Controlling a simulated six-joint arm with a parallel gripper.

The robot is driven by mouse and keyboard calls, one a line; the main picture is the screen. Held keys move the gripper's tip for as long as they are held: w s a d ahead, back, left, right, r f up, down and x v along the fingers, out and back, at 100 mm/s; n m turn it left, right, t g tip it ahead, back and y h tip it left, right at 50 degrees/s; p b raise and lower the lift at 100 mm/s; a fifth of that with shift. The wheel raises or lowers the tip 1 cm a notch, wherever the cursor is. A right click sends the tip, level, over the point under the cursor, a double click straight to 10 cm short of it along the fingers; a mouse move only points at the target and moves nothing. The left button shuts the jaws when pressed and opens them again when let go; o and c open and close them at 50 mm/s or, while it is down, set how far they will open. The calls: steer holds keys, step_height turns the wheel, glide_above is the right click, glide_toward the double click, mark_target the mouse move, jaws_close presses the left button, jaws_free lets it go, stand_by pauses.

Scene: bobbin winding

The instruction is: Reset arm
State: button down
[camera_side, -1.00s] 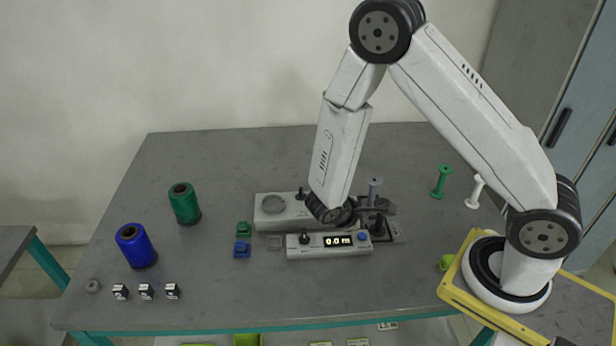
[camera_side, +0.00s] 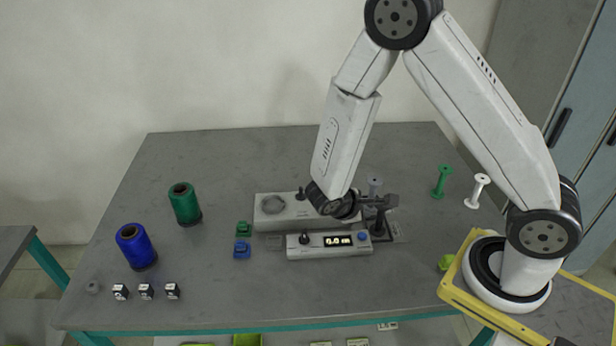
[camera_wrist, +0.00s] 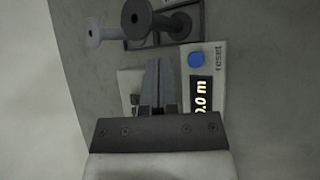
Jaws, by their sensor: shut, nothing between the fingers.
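My gripper (camera_side: 393,200) hangs low over the winding machine (camera_side: 265,212) at the middle of the table, pointing right. In the wrist view its two fingers (camera_wrist: 160,68) are together with nothing between them. The counter box (camera_side: 304,250) below and in front reads 0.0 m, with a blue reset button (camera_side: 362,237). In the wrist view the reset button (camera_wrist: 197,60) is just right of the fingertips, apart in the picture. A grey bobbin (camera_side: 375,184) stands behind the gripper, partly hidden. A dark bobbin (camera_wrist: 140,18) shows ahead of the fingers.
A green bobbin (camera_side: 442,181) and a white bobbin (camera_side: 477,190) stand at the right. Green (camera_side: 185,204) and blue (camera_side: 136,246) thread spools stand at the left. Small blocks (camera_side: 146,291) lie near the front left edge. The table's back left is clear.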

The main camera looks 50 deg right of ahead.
steer(key=shift+r, duration=0.1)
steer(key=s+a+r+m+t+y, duration=0.1)
steer(key=a+r+m+t+y, duration=0.1)
steer(key=a+r+m+y, duration=0.1)
steer(key=a+r+m+t+y, duration=0.2)
steer(key=a+r+m+y, duration=0.1)
steer(key=r+y, duration=0.3)
step_height(320, 180, up, 2)
steer(key=shift+s+a+m, duration=0.2)
steer(key=shift+s+m, duration=0.2)
steer(key=shift+m, duration=0.2)
